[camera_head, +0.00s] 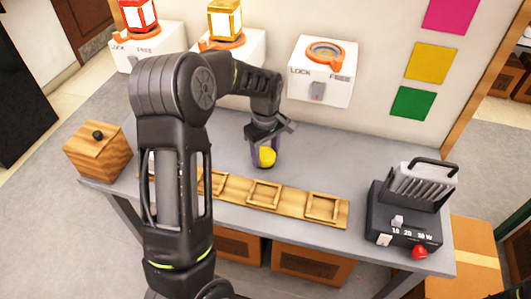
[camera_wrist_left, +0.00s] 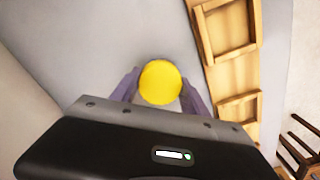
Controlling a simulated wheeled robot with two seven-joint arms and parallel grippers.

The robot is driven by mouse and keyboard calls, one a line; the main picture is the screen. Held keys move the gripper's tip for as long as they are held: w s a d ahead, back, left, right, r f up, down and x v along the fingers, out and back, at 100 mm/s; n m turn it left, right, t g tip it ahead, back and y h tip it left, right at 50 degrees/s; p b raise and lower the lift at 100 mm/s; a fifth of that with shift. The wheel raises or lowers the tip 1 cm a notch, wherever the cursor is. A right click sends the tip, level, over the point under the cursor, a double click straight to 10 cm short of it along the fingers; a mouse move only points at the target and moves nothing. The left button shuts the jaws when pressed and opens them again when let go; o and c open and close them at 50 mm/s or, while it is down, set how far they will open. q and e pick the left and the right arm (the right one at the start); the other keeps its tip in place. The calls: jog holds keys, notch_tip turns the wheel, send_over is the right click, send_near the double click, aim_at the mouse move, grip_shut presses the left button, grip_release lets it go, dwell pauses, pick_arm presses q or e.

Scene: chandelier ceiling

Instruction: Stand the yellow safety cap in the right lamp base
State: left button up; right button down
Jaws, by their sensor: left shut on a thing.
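The yellow safety cap (camera_head: 267,156) is between the fingers of my left gripper (camera_head: 264,158), over the grey table behind the wooden rack. In the left wrist view the round yellow cap (camera_wrist_left: 160,82) sits between the two purple-grey fingers (camera_wrist_left: 163,92), which are shut on it. I cannot tell whether the cap touches the table. The right lamp base (camera_head: 307,88) is a white box with an empty orange ring (camera_head: 325,52) on top, a grey switch on its front and LOCK and FREE labels. My right gripper does not show.
A wooden rack (camera_head: 236,190) with square frames lies along the table (camera_head: 345,165). A wooden box (camera_head: 97,150) stands at the left end, and a dark device with a red knob (camera_head: 419,252) at the right. Red (camera_head: 140,14) and gold (camera_head: 226,18) lanterns top the other bases.

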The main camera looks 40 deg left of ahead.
aim_at(265, 153)
pick_arm(q)
jog(key=shift+f, duration=0.1)
jog(key=o, duration=1.3)
notch_tip(265, 153, up, 12)
jog(key=shift+r, duration=0.15)
